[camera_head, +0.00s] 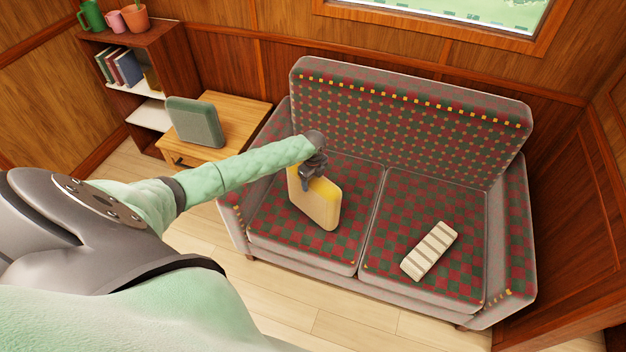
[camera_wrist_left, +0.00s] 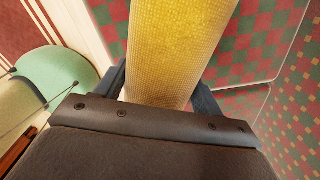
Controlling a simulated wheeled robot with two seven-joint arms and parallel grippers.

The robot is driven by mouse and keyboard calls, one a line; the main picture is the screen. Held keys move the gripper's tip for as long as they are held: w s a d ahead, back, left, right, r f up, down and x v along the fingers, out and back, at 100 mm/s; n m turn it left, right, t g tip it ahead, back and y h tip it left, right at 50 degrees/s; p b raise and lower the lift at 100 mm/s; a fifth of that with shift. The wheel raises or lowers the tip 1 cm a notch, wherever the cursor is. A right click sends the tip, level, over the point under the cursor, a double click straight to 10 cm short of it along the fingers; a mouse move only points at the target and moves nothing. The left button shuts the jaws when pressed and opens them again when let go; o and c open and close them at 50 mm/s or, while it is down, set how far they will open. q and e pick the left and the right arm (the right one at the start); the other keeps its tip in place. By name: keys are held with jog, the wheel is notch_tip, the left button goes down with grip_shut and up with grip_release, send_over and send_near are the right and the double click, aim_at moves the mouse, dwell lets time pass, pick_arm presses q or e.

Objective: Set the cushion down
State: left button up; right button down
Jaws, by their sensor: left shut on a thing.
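A yellow cushion (camera_head: 318,203) stands on edge over the left seat of the checked red and green sofa (camera_head: 411,180). My left gripper (camera_head: 312,180) is shut on its upper edge. In the left wrist view the yellow cushion (camera_wrist_left: 178,50) runs up between the two fingers of my left gripper (camera_wrist_left: 160,92). I cannot tell whether its lower edge touches the seat. A striped cream cushion (camera_head: 430,251) lies on the right seat. My right gripper is not in view.
A grey-green cushion (camera_head: 194,122) stands on a wooden side table (camera_head: 236,117) left of the sofa. A bookshelf (camera_head: 164,68) with books and pots is behind it. The right seat is bare around the striped cushion.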

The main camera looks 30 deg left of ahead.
pick_arm(q)
jog(key=o, duration=1.6)
jog(key=shift+o, duration=0.2)
jog(key=shift+r, duration=0.15)
notch_tip(320, 180, up, 6)
jog(key=shift+b, duration=1.2)
jog(key=shift+r, duration=0.75)
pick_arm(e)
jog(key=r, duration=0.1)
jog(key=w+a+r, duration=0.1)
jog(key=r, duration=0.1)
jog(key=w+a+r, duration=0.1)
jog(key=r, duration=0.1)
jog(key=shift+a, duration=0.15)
